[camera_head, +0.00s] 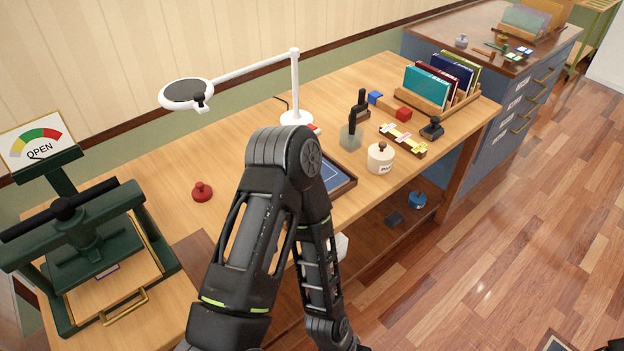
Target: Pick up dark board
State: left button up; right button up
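A flat dark brown board-like surface (203,262) shows at the table's front, between the green press and my arm. My arm covers its right part, and I cannot tell for certain that it is the dark board. A dark-framed tray with a blue inside (345,185) lies on the table right of my arm's elbow, partly hidden behind it. One black arm of mine rises in the middle and bends down again toward the bottom edge. Neither gripper shows in the picture, so I cannot see what they hold.
A green press (85,245) stands at left, near a red-knobbed stamp (202,191). A white lamp (297,85) stands at the back. A white jar (380,158), a book rack (450,106) and small tools crowd the right.

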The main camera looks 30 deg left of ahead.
aim_at(194, 252)
jog(key=u, duration=2.1)
